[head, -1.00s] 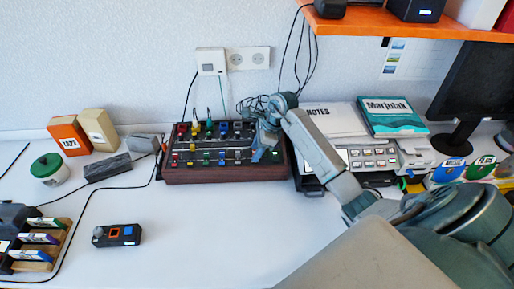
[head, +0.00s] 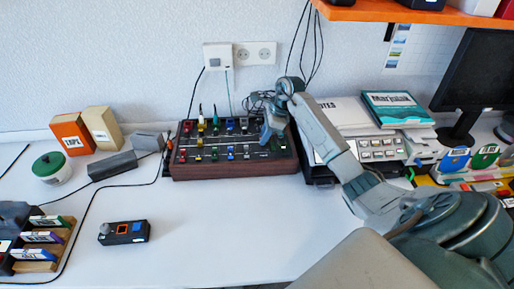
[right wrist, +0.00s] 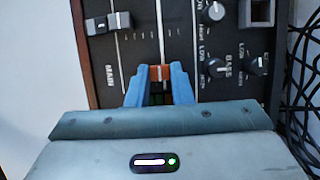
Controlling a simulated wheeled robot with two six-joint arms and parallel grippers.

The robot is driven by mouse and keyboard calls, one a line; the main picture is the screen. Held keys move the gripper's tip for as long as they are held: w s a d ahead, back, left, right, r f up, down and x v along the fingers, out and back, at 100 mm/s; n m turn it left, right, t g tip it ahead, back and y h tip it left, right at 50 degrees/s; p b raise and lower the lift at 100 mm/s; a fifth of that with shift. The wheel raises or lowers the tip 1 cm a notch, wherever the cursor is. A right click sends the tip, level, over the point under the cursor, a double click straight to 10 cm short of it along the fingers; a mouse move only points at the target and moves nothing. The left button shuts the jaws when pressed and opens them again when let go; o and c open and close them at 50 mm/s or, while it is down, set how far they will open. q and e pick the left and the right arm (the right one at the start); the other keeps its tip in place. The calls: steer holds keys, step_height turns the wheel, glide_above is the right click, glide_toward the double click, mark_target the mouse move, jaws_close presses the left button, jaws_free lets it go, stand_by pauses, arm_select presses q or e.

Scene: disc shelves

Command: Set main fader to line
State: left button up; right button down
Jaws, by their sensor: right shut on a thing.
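The mixer (head: 235,172), a dark panel in a wooden case, stands at the back of the desk with coloured caps and knobs. My right gripper (head: 267,138) reaches down onto its right part. In the right wrist view, both blue fingers (right wrist: 159,76) close around an orange-red cap (right wrist: 160,72), which I take as the main fader. It sits on a straight slot running away from the fingers. The word MAIN (right wrist: 112,76) is printed beside it. Tick marks lie along the slot; which one is the line cannot be told. My left gripper is out of view.
A grey fader cap (right wrist: 108,22) and several knobs (right wrist: 217,66) are close to the fingers. Cables hang behind the mixer. A grey device (head: 372,148) with books stands to its right. An orange shelf (head: 410,13) hangs above.

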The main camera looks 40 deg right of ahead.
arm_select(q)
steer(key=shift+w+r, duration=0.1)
arm_select(e)
steer(key=shift+w+d, duration=0.1)
steer(key=shift+w, duration=0.1)
steer(key=c, duration=1.3)
jaws_free()
steer(key=shift+d+r, duration=0.15)
steer(key=shift+r, duration=0.15)
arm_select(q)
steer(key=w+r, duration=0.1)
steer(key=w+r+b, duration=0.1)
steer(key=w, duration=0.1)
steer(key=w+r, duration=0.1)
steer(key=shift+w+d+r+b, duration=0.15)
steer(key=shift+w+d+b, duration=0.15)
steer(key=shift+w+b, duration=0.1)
arm_select(e)
steer(key=v, duration=1)
steer(key=shift+s+r, duration=0.1)
steer(key=shift+r, duration=0.05)
